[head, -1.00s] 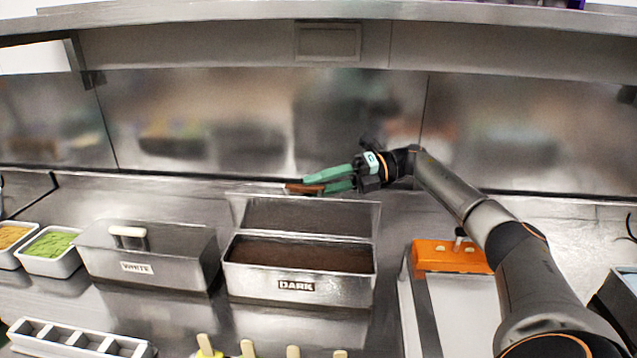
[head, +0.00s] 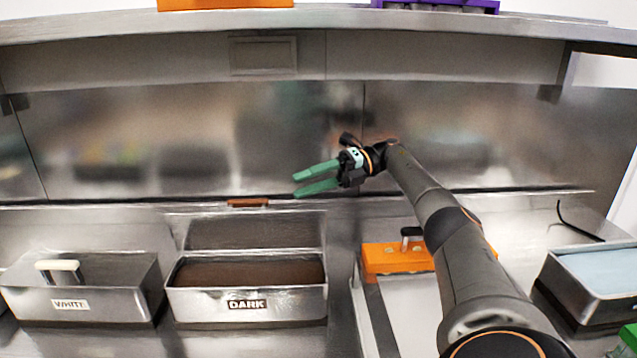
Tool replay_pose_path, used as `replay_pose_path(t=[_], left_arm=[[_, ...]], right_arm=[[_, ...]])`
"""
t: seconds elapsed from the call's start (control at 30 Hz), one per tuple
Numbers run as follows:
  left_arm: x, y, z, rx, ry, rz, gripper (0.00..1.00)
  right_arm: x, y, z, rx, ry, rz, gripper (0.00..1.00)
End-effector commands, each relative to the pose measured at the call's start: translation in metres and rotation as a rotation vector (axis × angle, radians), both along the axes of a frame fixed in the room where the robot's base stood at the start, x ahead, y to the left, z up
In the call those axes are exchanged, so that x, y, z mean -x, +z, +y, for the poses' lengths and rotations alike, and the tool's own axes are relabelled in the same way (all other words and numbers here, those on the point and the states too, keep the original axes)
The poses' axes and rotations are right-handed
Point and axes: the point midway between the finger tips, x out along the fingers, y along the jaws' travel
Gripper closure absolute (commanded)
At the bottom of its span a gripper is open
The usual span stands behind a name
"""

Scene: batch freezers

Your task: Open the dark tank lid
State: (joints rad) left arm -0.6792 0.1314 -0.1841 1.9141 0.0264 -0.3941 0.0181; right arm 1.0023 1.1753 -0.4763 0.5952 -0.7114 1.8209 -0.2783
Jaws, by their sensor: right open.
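The dark tank (head: 247,305) is a steel box with a "DARK" label on its front, left of centre in the head view. Brown contents show inside it. Its lid (head: 254,231) stands raised along the back edge, tilted up. A brown handle (head: 248,202) shows at the lid's top edge. My right gripper (head: 298,183) is open and empty, its green fingers pointing left. It appears above and to the right of the handle, apart from it. My left gripper is not in view.
A closed tank labelled "WHITE" (head: 80,290) stands to the left. An orange block with a black handle (head: 395,257) sits to the right, by a pale board. A tank with light blue contents (head: 600,285) is at far right. A shelf (head: 300,22) runs overhead.

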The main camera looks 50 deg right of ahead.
Motion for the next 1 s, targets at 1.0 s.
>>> replay_pose_path(t=[1.0], left_arm=[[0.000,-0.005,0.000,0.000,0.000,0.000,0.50]], right_arm=[[0.014,0.004,-0.024,0.001,0.001,0.002,0.50]])
